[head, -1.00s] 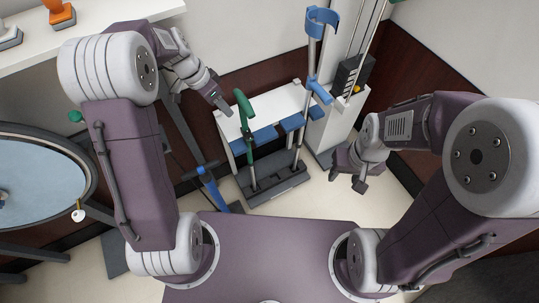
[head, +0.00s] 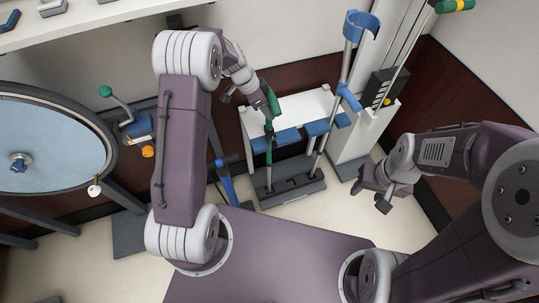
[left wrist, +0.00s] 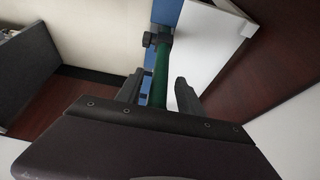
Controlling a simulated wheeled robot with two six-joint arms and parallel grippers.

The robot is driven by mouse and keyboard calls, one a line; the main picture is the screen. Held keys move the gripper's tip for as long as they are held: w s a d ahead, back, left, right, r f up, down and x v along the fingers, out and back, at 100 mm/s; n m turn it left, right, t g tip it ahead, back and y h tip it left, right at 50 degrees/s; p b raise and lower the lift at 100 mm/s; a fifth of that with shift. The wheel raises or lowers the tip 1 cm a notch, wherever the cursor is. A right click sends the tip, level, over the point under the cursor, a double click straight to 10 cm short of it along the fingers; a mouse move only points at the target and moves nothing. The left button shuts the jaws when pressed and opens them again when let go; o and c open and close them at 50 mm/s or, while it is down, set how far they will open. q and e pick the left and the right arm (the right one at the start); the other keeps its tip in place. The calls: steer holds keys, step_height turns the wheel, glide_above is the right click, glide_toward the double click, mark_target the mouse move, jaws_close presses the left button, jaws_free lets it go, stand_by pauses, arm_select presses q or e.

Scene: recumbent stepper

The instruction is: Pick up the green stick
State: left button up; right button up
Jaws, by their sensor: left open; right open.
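The green stick (head: 269,148) is a cane with a green handle and upper shaft, standing upright in a grey-and-white rack with blue holders. My left gripper (head: 262,107) is at its top, just below the handle. In the left wrist view the stick's green shaft (left wrist: 160,78) lies between the two dark fingers of the left gripper (left wrist: 158,92), which are open around it, with gaps on both sides. The gripper partly hides the handle in the head view. My right gripper (head: 374,194) is open and empty, to the right of the rack.
A crutch with a blue cuff (head: 361,24) stands in the rack (head: 290,188) close to the right of the stick. A white cabinet with a black box (head: 379,88) is at the right. A white shelf (head: 90,22) runs along the upper left.

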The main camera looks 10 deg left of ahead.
arm_select(q)
steer(key=shift+w+f, duration=0.1)
steer(key=shift+f, duration=0.1)
steer(key=shift+r, duration=0.1)
jaws_close()
stand_by(1.1)
